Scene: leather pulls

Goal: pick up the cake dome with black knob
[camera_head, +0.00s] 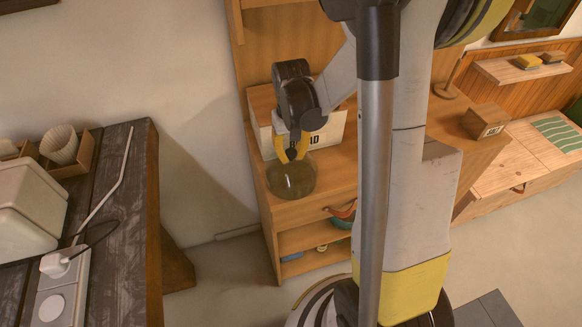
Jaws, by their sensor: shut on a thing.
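The cake dome (291,179) is a clear, brownish glass cover over the left end of the wooden cabinet's top. Its black knob (291,154) shows between the yellow fingers of my gripper (291,156). My gripper points down and is shut on the knob from above. I cannot tell whether the dome's rim touches the cabinet top or hangs just above it.
The wooden cabinet (345,168) has a leather pull (344,210) and open shelves below. A light box with dark markings (333,133) stands close behind the dome. A dark wooden table (137,220) is at left.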

